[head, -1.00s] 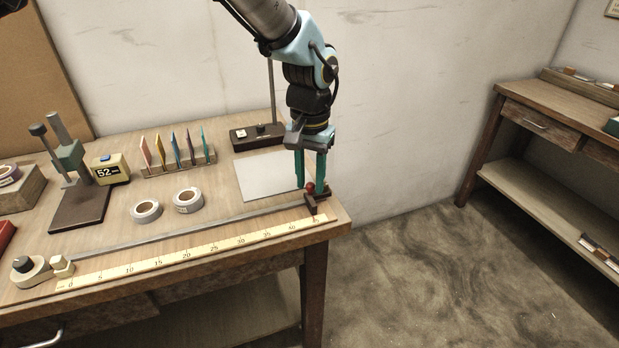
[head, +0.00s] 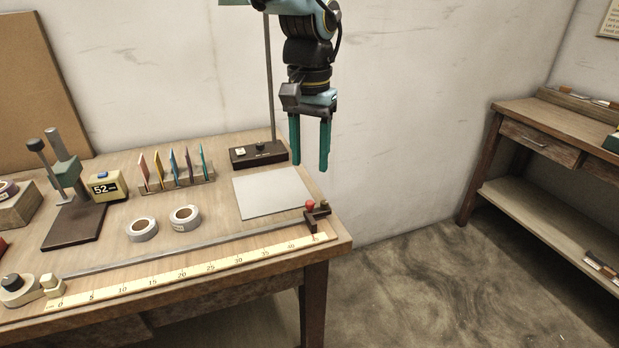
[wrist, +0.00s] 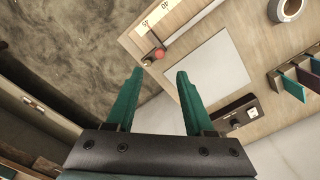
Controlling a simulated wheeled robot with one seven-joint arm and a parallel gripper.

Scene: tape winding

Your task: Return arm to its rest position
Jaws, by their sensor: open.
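My gripper (head: 310,158) hangs in the air above the right end of the workbench in the head view, its two green fingers pointing down. The fingers (wrist: 155,95) are apart with nothing between them in the wrist view. Below it, a red-knobbed stop (head: 311,206) sits at the right end of the metal rail (head: 190,243). The stop also shows in the wrist view (wrist: 156,54), beyond the fingertips. The gripper does not touch it.
The workbench (head: 225,210) carries a ruler strip (head: 190,271), a pale sheet (head: 272,192), tape rolls (head: 185,218), a card rack (head: 178,184), a display box (head: 108,187) and a post on a dark base (head: 258,153). A second bench (head: 540,115) stands at right; open floor lies between.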

